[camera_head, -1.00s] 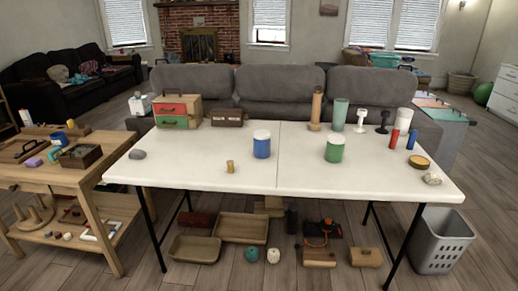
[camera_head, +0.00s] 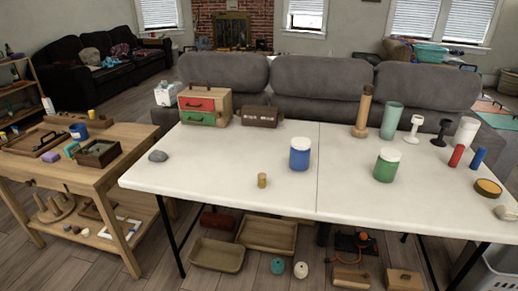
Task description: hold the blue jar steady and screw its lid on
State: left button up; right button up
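The blue jar (camera_head: 299,157) stands upright near the middle of the white table, left of the table's centre seam. A white lid (camera_head: 300,143) sits on its top; I cannot tell whether it is screwed tight. A green jar (camera_head: 387,167) with a white top stands to its right, across the seam. Neither of my grippers shows in the head view, and nothing is touching the blue jar.
The white folding table (camera_head: 235,165) has clear room around the jar. A small wooden cylinder (camera_head: 262,180) stands front left of it. A grey stone (camera_head: 158,156), a drawer box (camera_head: 205,104) and a brown box (camera_head: 261,116) are left and behind. Several upright items, including a teal cup (camera_head: 391,120), stand right.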

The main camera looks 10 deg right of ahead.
aim_at(299, 160)
jog(key=z, duration=0.15)
jog(key=i, duration=0.85)
jog(key=z, duration=0.5)
